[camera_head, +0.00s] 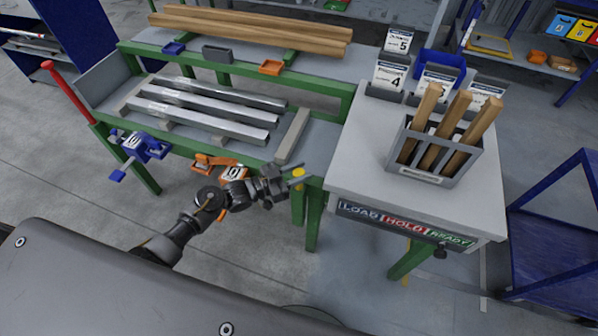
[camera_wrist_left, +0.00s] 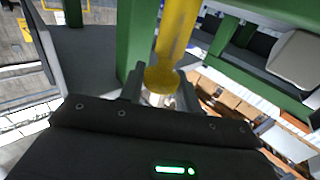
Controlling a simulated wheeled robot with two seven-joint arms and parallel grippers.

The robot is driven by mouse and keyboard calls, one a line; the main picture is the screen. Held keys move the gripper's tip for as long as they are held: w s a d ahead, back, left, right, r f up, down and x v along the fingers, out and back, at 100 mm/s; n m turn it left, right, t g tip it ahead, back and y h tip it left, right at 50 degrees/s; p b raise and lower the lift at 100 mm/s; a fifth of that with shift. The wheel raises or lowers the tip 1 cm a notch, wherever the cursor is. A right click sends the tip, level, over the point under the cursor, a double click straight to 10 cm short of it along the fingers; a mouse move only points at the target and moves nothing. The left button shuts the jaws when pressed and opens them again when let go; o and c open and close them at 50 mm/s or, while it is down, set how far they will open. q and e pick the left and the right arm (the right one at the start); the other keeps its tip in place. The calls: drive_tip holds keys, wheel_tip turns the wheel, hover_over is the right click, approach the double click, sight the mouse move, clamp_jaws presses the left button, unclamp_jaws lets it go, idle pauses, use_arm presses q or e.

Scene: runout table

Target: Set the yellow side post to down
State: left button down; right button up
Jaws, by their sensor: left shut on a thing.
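The yellow side post (camera_head: 298,173) shows in the head view as a small yellow tip at the front edge of the green runout table, left of the grey worktop. In the left wrist view the yellow post (camera_wrist_left: 176,40) runs up from a rounded end between my fingers. My left gripper (camera_head: 292,178) is at the post, and its fingers (camera_wrist_left: 162,88) are shut on the post's rounded end. Most of the post is hidden behind the gripper in the head view. My right gripper is not in view.
Green table legs (camera_wrist_left: 136,45) stand close beside the post. An orange clamp (camera_head: 218,163) and a blue clamp (camera_head: 143,147) sit along the table's front edge. Metal bars (camera_head: 205,110) lie on the table. A grey holder with wooden sticks (camera_head: 436,150) stands on the worktop (camera_head: 365,165).

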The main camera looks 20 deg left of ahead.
use_arm(q)
drive_tip(key=c, duration=1)
unclamp_jaws()
drive_tip(key=shift+f, duration=0.3)
drive_tip(key=shift+r, duration=0.1)
drive_tip(key=shift+s+a, duration=0.15)
drive_tip(key=b+v, duration=0.1)
drive_tip(key=v, duration=0.9)
drive_tip(key=shift+s+a, duration=0.15)
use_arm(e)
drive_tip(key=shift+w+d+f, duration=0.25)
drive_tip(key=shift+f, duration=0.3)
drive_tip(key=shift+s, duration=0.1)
